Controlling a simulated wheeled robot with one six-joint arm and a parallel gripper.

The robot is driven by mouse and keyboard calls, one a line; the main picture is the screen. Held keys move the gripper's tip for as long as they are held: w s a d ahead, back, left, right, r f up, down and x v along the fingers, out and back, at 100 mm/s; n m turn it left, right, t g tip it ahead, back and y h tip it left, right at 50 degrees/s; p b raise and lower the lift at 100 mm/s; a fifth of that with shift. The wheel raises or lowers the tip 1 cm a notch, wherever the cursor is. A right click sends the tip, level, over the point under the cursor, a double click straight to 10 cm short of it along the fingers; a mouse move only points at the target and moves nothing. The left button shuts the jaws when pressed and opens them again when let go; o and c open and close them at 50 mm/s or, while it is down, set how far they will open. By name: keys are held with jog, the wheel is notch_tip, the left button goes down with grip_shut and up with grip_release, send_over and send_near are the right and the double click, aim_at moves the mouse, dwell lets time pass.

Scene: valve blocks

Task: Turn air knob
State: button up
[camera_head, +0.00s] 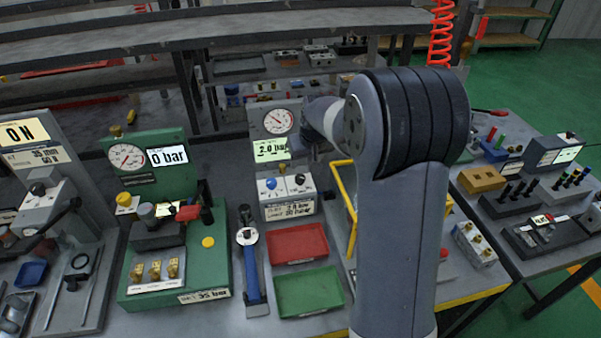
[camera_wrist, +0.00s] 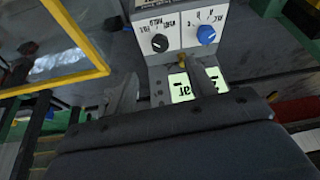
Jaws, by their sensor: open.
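The grey valve block (camera_head: 289,209) has a blue knob (camera_head: 270,184) on the left and a black knob (camera_head: 299,180) on the right. A round gauge (camera_head: 278,121) and a lit display reading 2.0 bar (camera_head: 271,150) stand above them. In the wrist view the block is upside down, with the blue knob (camera_wrist: 206,35) right of the black knob (camera_wrist: 160,43). The small lettering beside the knobs is hard to read. My gripper (camera_wrist: 163,88) is open and empty, apart from both knobs, with its fingers over the display area. My arm hides part of it in the head view.
A red tray (camera_head: 299,246) and a green tray (camera_head: 309,292) lie in front of the block.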

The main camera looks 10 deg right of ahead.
aim_at(300, 178)
jog(key=p+x, duration=0.2)
jog(key=x, duration=0.9)
jog(key=shift+w, duration=0.2)
jog(key=c, duration=1)
